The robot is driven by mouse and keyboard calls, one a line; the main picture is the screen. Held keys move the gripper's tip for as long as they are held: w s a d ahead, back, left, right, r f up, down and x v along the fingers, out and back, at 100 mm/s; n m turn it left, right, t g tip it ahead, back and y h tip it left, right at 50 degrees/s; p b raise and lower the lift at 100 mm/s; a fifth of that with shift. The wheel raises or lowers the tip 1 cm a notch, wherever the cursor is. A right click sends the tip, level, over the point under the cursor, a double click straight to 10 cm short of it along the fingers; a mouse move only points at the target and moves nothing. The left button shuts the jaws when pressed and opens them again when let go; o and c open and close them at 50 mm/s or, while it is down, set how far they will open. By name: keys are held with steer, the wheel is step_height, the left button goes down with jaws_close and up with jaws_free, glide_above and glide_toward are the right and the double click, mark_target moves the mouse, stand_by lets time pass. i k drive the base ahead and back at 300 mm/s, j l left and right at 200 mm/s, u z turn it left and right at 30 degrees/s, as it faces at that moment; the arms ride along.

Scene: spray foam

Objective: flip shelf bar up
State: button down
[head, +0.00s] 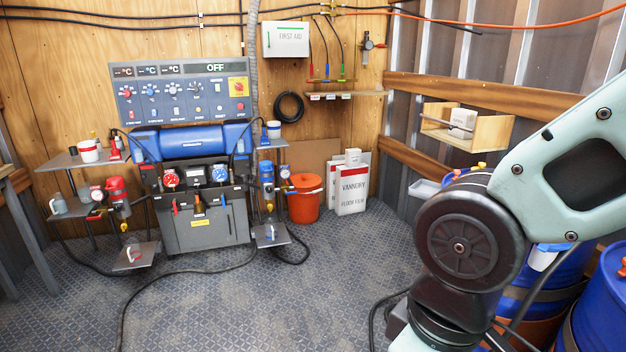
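A small wooden shelf (491,134) is fixed to the right wall in the head view. A white box (463,119) with a label stands in it. A thin grey bar (449,124) seems to run low across the shelf's open front, in front of the box. The bar is small here, and I cannot tell exactly how it is attached at its ends. My arm fills the right foreground, below and to the right of the shelf. My gripper is outside the picture.
Blue drums (602,308) stand at the lower right, partly behind my arm. A grey machine (204,219) with a control panel stands at the back left. An orange bucket (303,204) and white boxes (351,190) stand by the back wall. The middle floor is mostly clear, with a black hose.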

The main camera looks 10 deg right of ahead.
mark_target(452, 127)
steer(key=i, duration=2.8)
steer(key=z, duration=0.4)
